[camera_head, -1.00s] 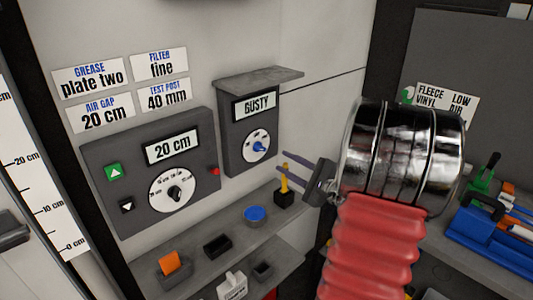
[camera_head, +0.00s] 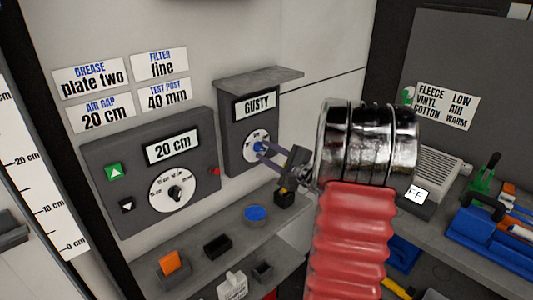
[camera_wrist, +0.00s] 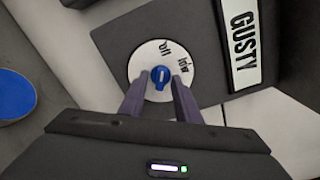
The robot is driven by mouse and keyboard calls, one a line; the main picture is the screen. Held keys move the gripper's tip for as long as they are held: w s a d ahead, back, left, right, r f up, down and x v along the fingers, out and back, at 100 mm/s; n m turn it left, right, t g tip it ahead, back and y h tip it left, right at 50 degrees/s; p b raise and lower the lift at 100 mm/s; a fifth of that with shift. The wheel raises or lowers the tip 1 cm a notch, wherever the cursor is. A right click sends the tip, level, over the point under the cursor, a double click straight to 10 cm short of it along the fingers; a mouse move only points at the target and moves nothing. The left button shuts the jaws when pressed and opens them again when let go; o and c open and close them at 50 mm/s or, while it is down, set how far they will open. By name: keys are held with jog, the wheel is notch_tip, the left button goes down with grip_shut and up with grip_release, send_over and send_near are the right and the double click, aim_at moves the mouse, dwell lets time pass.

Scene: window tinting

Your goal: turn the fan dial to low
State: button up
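A round white dial with a blue knob (camera_head: 260,146) sits on a dark wall box under a "GUSTY" sign. In the wrist view the knob (camera_wrist: 160,76) stands in the middle of the dial plate (camera_wrist: 150,53), whose small printed words show rotated and are hard to read. My gripper (camera_head: 266,152) reaches the dial from the right. In the wrist view its two fingers (camera_wrist: 157,84) are apart, one on each side of the knob, with visible gaps between them and it.
A grey shelf below holds a blue round dish (camera_head: 255,213) and a black block (camera_head: 284,197). A ledge (camera_head: 258,79) overhangs the GUSTY box. A vented white unit (camera_head: 440,165) stands right.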

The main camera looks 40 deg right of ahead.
jog(key=shift+c, duration=0.6)
grip_shut()
jog(key=shift+a, duration=0.15)
jog(key=shift+m, duration=0.5)
jog(key=m, duration=1.1)
jog(key=shift+f, duration=0.2)
